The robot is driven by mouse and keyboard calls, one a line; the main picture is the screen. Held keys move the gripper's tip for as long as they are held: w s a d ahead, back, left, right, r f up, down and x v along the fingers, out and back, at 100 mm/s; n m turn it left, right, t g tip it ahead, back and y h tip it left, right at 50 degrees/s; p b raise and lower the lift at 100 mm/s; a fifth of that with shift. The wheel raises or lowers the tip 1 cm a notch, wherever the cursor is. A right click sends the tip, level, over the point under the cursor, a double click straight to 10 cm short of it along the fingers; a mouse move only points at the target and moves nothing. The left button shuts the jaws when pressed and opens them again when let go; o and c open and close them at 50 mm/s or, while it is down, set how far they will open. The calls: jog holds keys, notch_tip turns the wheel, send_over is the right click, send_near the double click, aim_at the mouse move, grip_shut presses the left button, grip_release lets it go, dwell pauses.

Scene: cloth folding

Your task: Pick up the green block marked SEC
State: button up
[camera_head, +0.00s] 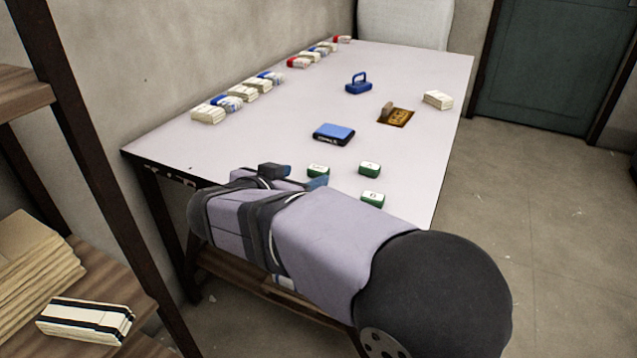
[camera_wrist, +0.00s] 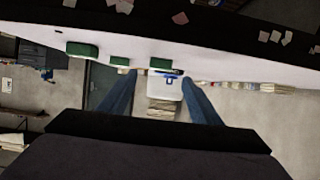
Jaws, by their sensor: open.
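Three small green blocks with white tops stand on the near part of the table: a left one (camera_head: 318,169), a back right one (camera_head: 369,168) and a front right one (camera_head: 372,199). Their marks are too small to read, so I cannot tell which says SEC. The wrist view appears upside down and shows three green blocks along the table edge, at left (camera_wrist: 81,49), middle (camera_wrist: 118,61) and right (camera_wrist: 160,63). My gripper (camera_wrist: 159,76) is open and empty, its fingers spread apart. In the head view my gripper (camera_head: 296,178) is near the left block, partly hidden by my arm.
A blue and black pad (camera_head: 333,134) lies behind the blocks. A blue handled object (camera_head: 358,84), a brown plate (camera_head: 396,118) with a stamp-like piece and a banknote bundle (camera_head: 437,99) stand farther back. Several bundles (camera_head: 208,114) line the wall side. The table's middle left (camera_head: 230,145) is clear.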

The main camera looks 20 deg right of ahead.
aim_at(317, 169)
jog(key=shift+x, duration=3.65)
jog(key=shift+c, duration=0.6)
jog(key=c, duration=1)
